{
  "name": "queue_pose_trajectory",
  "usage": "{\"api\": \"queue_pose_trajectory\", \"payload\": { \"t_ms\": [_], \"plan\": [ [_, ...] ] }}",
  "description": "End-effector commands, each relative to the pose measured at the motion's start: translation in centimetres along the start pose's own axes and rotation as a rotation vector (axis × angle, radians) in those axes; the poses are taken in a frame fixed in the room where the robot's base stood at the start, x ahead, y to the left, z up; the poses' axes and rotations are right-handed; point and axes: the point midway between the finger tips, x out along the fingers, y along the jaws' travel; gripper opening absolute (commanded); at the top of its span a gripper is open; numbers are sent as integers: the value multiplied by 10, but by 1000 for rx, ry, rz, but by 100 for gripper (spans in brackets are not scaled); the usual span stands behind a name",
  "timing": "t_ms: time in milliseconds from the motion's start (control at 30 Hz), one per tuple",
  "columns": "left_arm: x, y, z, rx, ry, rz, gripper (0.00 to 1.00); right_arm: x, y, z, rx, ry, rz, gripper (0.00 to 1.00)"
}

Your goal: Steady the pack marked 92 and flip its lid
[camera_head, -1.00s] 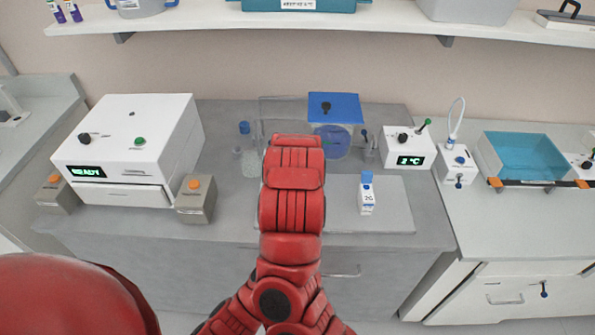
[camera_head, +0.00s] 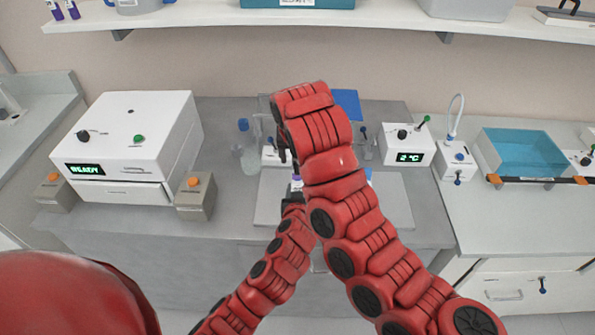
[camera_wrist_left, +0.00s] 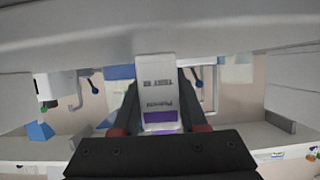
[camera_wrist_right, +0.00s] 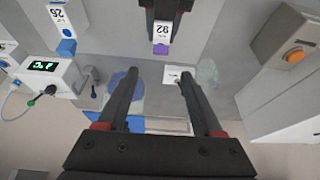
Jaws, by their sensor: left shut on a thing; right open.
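The pack marked 92 (camera_wrist_right: 162,33) is a small white carton with a purple lid (camera_wrist_right: 160,49). My left gripper (camera_wrist_left: 160,105) is shut around it; the lid looks closed. In the head view my left gripper (camera_head: 296,188) is low in the middle, partly hidden behind my right arm. My right gripper (camera_wrist_right: 158,82) is open and empty, apart from the pack. In the head view its dark fingers (camera_head: 283,146) show near a white block (camera_head: 270,155). A second pack, marked 26 (camera_wrist_right: 62,20), has a blue lid and is almost hidden in the head view.
A white READY machine (camera_head: 135,140) stands at left with an orange-buttoned box (camera_head: 195,198). A blue-capped bottle (camera_head: 248,155) is behind. A small display unit (camera_head: 408,146) and a blue basin (camera_head: 522,155) are at right. The grey mat (camera_head: 393,200) is clear at its right.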

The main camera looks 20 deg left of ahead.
Motion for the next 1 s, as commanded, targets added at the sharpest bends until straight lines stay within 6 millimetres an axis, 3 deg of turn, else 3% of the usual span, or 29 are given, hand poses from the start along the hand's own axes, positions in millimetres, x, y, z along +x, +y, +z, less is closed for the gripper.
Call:
{"api": "queue_pose_trajectory", "payload": {
  "t_ms": [300, 500, 900, 1000],
  "plan": [
    [0, 0, 0, 0, 0, 0, 0, 68, 0, 2, -4, -6, 3, 68],
    [0, 0, 0, 0, 0, 0, 0, 95, -2, 1, -4, -1, 1, 68],
    [0, 0, 0, 0, 0, 0, 0, 104, -1, 0, -1, 1, -1, 68],
    [0, 0, 0, 0, 0, 0, 0, 104, -1, 0, -1, 1, -1, 51]
  ]
}}
